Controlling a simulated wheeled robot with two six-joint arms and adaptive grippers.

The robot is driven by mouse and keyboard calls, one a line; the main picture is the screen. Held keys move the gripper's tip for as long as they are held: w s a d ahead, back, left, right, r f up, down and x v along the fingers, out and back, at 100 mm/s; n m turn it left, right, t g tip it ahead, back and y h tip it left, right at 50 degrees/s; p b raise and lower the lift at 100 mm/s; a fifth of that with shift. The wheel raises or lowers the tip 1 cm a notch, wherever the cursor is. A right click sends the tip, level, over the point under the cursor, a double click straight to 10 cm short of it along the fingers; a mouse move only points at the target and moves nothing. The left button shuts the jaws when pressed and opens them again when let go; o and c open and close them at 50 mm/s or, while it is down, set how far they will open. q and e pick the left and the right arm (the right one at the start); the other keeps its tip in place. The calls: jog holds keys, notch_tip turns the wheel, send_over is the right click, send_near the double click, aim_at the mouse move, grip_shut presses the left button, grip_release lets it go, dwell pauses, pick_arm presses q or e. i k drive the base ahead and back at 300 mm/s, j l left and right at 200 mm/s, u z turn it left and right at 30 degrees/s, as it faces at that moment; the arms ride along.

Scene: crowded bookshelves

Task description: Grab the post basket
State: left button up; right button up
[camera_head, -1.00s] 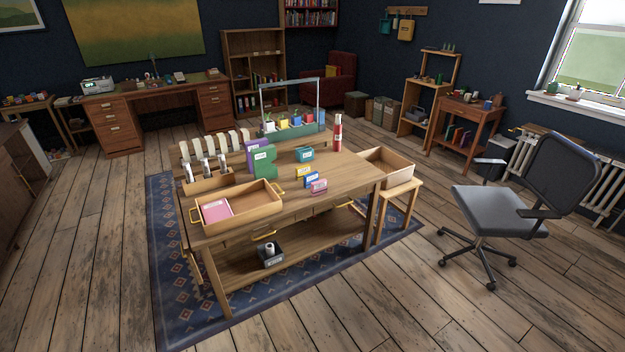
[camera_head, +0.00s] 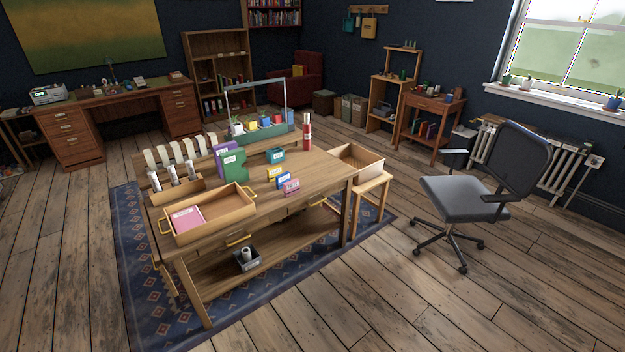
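A shallow wooden tray with yellow handles (camera_head: 237,213) sits at the near left of the wooden work table. It looks like the post basket, though I see no label that confirms this. A pink booklet or packet (camera_head: 186,219) lies inside it at the left. One handle is at its left end and one at its right end. An open wooden box (camera_head: 362,160) stands on a small stool at the table's right end. Neither of my grippers is in view.
The work table (camera_head: 318,178) also holds a green file holder (camera_head: 233,165), small colored boxes and a red bottle (camera_head: 307,133). A dark container (camera_head: 247,260) is on its lower shelf. An office chair (camera_head: 465,195) stands right. Floor in front is clear.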

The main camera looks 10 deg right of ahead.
aim_at(354, 162)
jog(key=i+l+u, duration=0.1)
jog(key=i+l, duration=0.25)
jog(key=i+l+u, duration=0.1)
jog(key=i+l, duration=0.3)
jog(key=i+l+u, duration=0.1)
jog(key=i+l, duration=0.6)
jog(key=l, duration=0.15)
jog(key=i+l+u, duration=0.15)
jog(key=i+l, duration=0.2)
jog(key=i+l+u, duration=0.1)
jog(key=i+l, duration=0.25)
jog(key=l, duration=0.2)
jog(key=i+l+u, duration=0.1)
jog(key=i+l, duration=0.2)
jog(key=l, duration=0.2)
jog(key=i+l+u, duration=0.1)
jog(key=i+l, duration=0.15)
jog(key=l, duration=0.3)
